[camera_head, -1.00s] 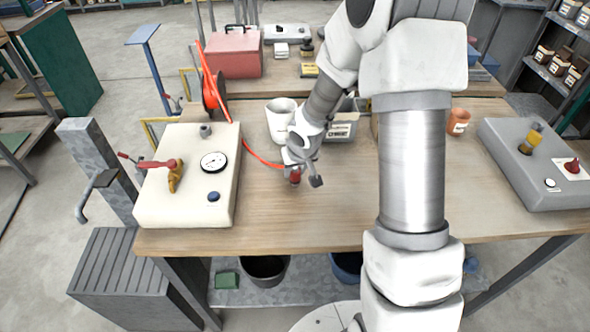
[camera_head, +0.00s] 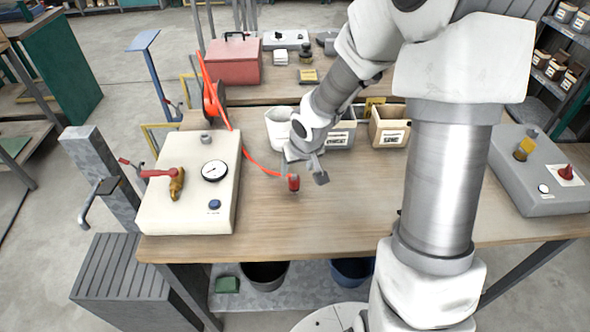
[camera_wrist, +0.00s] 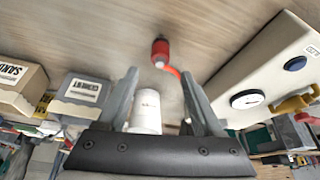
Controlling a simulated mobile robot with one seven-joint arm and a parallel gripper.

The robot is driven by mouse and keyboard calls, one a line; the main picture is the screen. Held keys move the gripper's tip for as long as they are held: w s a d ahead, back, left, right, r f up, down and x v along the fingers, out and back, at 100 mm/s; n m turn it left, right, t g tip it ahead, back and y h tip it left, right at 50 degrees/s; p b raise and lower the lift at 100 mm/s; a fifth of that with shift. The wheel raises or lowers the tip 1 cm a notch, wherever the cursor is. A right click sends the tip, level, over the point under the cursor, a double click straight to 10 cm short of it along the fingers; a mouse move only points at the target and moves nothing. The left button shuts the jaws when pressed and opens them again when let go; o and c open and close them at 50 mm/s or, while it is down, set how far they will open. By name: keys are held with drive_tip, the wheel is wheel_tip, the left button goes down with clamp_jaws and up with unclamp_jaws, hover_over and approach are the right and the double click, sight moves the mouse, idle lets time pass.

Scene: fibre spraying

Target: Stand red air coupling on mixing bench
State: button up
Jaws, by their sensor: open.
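The red air coupling (camera_head: 293,183) is on the bare wood of the mixing bench (camera_head: 330,215), near its middle, and looks upright. In the wrist view the coupling (camera_wrist: 160,48) shows just beyond and between my fingertips, with a small pale tip toward me. My gripper (camera_head: 303,174) is open and looks empty, close to the coupling. The wrist view shows both fingers of my gripper (camera_wrist: 159,76) spread apart, with bench and coupling visible beyond them. Whether a finger touches the coupling is hard to tell.
A cream gauge panel (camera_head: 190,185) stands left, a red hose (camera_head: 262,168) beside it. A white bucket (camera_head: 279,127), a cement box (camera_head: 341,135) and a sand box (camera_head: 388,128) stand behind. A grey panel (camera_head: 545,200) is right. The front middle of the bench is clear.

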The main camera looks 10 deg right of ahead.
drive_tip(key=shift+p+v, duration=0.65)
drive_tip(key=shift+v, duration=1.65)
